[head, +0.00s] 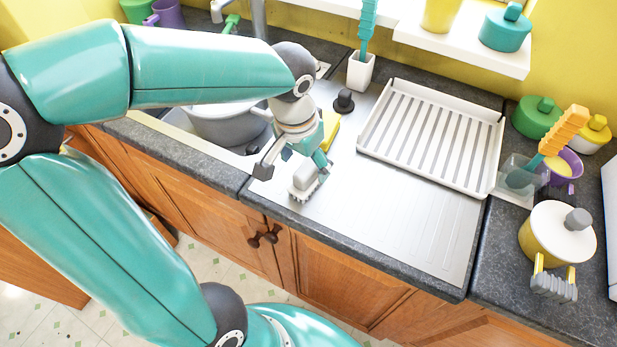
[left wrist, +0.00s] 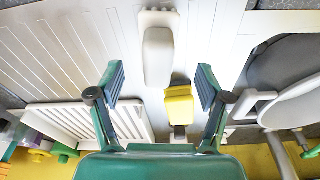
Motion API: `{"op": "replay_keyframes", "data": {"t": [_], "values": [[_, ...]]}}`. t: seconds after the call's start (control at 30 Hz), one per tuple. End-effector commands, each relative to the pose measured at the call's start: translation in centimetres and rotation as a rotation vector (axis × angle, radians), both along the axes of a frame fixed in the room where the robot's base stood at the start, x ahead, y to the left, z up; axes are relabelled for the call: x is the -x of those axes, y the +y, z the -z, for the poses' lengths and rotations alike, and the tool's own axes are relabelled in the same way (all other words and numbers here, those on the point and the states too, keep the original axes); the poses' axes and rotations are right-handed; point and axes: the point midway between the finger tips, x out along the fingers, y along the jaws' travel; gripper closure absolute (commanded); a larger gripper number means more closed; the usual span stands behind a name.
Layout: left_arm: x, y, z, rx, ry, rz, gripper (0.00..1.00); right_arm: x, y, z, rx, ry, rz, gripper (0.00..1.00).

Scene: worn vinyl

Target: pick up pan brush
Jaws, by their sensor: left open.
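The pan brush (head: 305,177), a pale grey-white block with bristles along its lower edge, rests on the steel drainboard near the counter's front edge. It also shows in the left wrist view (left wrist: 158,55), beyond the fingertips. My left gripper (head: 292,164) is open right above and beside it, fingers apart and empty. In the left wrist view, the left gripper's fingers (left wrist: 161,87) frame a gap, with the brush at its far end. I cannot tell whether a finger touches the brush. My right gripper is not in view.
A yellow block (head: 330,128) lies just behind the brush. A grey pot (head: 222,124) sits in the sink to the left. A white dish rack (head: 371,150) stands to the right. A black stopper (head: 344,101) is behind. The drainboard's front right is clear.

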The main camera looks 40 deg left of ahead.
Motion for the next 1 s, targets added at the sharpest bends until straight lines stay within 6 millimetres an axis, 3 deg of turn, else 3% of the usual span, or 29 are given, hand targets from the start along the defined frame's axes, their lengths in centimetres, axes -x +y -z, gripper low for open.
{"op": "replay_keyframes", "data": {"t": [0.17, 0.43, 0.73, 0.77, 1.0], "values": [[-0.2, -0.1, 1.1, 0.001, 0.005, 0.001, 0.23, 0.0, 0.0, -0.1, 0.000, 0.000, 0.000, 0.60], [-0.9, -0.1, 4.8, 0.001, 0.004, 0.001, 0.23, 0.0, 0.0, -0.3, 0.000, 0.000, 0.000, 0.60], [-1.1, -0.1, 5.3, 0.001, 0.000, 0.001, 0.23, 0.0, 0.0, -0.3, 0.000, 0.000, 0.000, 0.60], [-1.1, -0.1, 5.3, 0.001, 0.000, 0.002, 0.25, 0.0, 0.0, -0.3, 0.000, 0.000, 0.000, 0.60], [-1.1, -0.1, 5.3, 0.001, 0.000, 0.002, 0.65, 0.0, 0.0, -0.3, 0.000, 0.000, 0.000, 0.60]]}}
